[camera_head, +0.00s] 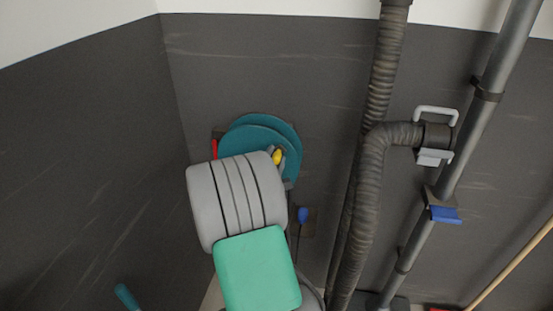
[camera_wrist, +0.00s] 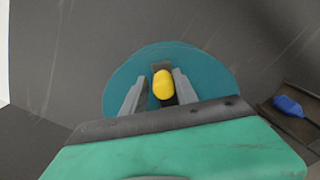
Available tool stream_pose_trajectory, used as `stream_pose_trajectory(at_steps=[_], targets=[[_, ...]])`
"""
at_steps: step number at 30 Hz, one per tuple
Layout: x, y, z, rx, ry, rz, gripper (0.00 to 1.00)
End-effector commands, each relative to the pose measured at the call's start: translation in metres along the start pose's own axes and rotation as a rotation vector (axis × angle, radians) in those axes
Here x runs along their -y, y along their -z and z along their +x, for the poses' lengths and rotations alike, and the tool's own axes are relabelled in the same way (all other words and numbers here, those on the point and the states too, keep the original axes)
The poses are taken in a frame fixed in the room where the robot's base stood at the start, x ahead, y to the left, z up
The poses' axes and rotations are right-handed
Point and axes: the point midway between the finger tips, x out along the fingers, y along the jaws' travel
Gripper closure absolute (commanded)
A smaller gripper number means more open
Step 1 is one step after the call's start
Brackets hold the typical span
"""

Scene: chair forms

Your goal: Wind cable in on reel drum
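The teal reel drum (camera_head: 247,137) is mounted on the dark wall and is partly hidden behind my arm. In the wrist view, its round face (camera_wrist: 122,82) lies beyond my fingers. A yellow knob (camera_head: 277,157) stands out from the drum, and it also shows in the wrist view (camera_wrist: 163,84). My gripper (camera_wrist: 160,88) is open, with one finger on each side of the knob. A gap shows on the left; whether the right finger touches cannot be told. A thin dark line, perhaps the cable, hangs below the drum near a blue piece (camera_head: 303,215).
A ribbed dark hose (camera_head: 371,185) and a grey pipe (camera_head: 462,160) run down the wall to the right. A white handle (camera_head: 436,110) and a blue tab (camera_head: 445,214) are there. A wooden pole (camera_head: 510,265) leans at the lower right. The left wall is bare.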

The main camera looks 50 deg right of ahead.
Motion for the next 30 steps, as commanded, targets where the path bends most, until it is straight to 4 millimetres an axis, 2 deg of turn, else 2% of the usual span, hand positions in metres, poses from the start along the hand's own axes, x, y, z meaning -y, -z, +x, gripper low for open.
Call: stream_pose_trajectory(at_steps=[1, 3, 6, 16, 24, 30], targets=[[-0.013, 0.001, 0.0, -0.002, -0.007, 0.003, 0.67], [-0.027, 0.003, 0.0, -0.003, -0.008, 0.004, 0.67], [-0.038, 0.005, 0.0, -0.002, -0.006, 0.002, 0.67], [-0.041, 0.008, 0.0, -0.001, -0.003, 0.002, 0.67], [-0.073, 0.035, 0.0, -0.002, -0.006, 0.003, 0.67], [-0.077, 0.036, 0.0, 0.0, -0.002, 0.002, 0.67]])
